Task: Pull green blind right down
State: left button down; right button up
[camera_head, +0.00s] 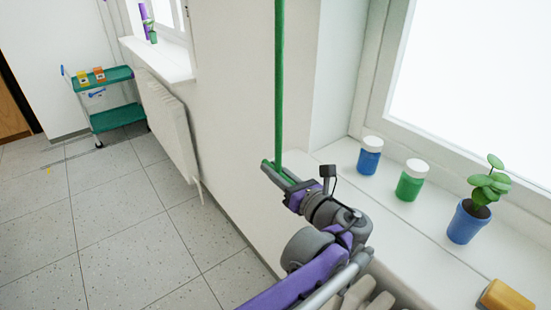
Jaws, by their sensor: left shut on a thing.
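The green blind (279,80) shows as a narrow upright green strip running from the top edge of the view down to my gripper. I cannot tell whether this is its cord or the blind seen edge-on. My left gripper (279,174) is shut on the lower end of the green blind, in front of the wall beside the window recess. A short green piece shows at the fingers. The blind's upper end is out of view. My right gripper is not in view.
On the white sill (420,228) stand a blue jar (369,161), a green jar (409,186), a potted plant (467,222) and a yellow-orange block (505,297). A radiator (165,120) and a green cart (115,118) stand at the left. The tiled floor there is mostly clear.

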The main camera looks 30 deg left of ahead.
pick_arm(q)
jog(key=shift+f, duration=0.45)
jog(key=c, duration=0.8)
grip_release()
jog(key=shift+w, duration=0.1)
jog(key=p+v, duration=0.1)
jog(key=v, duration=1)
